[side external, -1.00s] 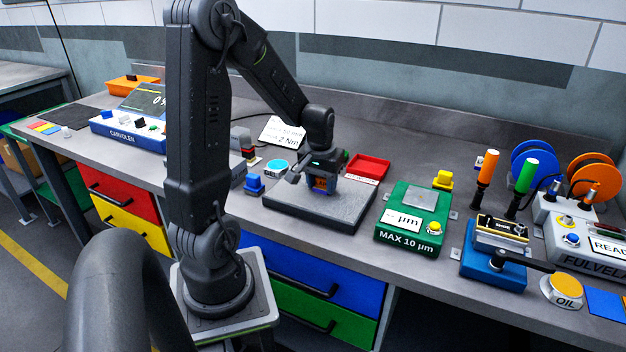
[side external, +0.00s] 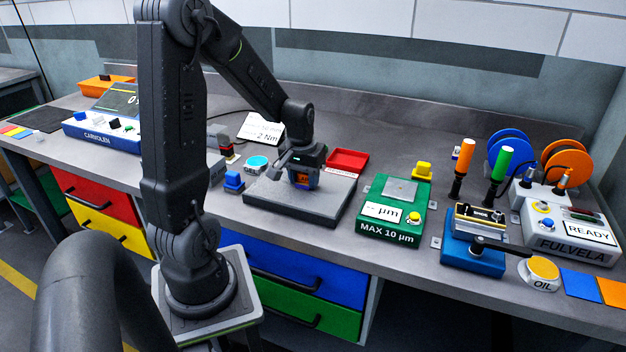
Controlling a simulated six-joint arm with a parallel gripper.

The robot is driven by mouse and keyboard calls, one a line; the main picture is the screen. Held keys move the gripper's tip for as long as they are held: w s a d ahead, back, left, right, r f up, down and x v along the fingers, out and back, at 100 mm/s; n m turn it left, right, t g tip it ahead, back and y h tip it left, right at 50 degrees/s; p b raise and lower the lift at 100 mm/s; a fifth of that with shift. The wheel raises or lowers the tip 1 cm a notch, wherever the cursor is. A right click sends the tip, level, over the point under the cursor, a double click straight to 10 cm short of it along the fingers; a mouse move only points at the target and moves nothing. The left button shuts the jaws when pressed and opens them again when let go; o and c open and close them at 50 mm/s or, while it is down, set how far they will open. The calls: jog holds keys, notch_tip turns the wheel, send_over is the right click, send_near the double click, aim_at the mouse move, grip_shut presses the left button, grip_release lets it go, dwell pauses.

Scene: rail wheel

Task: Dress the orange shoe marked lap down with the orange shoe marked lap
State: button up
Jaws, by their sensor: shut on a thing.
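My gripper (side external: 302,172) points down over the grey flat plate (side external: 325,205) in the middle of the bench. The lap marking cannot be read at this size.
A red tray (side external: 348,160) lies behind the plate. A green gauge box (side external: 390,215) marked MAX 10 µm stands to its right, and a blue block (side external: 234,182) to its left. A blue fixture (side external: 474,245) and an oil pot (side external: 540,272) stand further right.

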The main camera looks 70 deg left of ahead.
aim_at(319, 189)
jog(key=shift+s+a, duration=1.95)
jog(key=shift+s, duration=0.1)
jog(key=shift+w+d, duration=3.3)
jog(key=r, duration=0.2)
jog(key=shift+w+d+r, duration=0.2)
jog(key=shift+r, duration=2.95)
